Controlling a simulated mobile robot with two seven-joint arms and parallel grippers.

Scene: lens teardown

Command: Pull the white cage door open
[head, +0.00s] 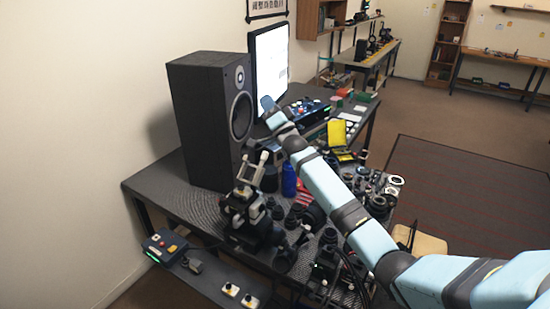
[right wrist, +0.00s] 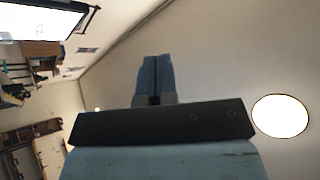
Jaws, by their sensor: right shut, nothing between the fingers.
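I cannot make out a white cage door in either view. My right gripper (head: 267,104) is at the end of the pale blue arm that reaches in from the lower right of the head view. It is up in front of the monitor, and its small fingers are hard to make out there. In the right wrist view the two blue fingers (right wrist: 155,76) lie together, shut and empty, with ceiling and wall behind them. My left gripper is not in view.
A black speaker (head: 205,110) and a lit monitor (head: 269,60) stand on the cluttered dark workbench (head: 160,190). A microscope (head: 243,210) and several lens parts are near its front. Open floor lies at right, with a dark rug (head: 460,190) and a bookshelf (head: 447,45) beyond.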

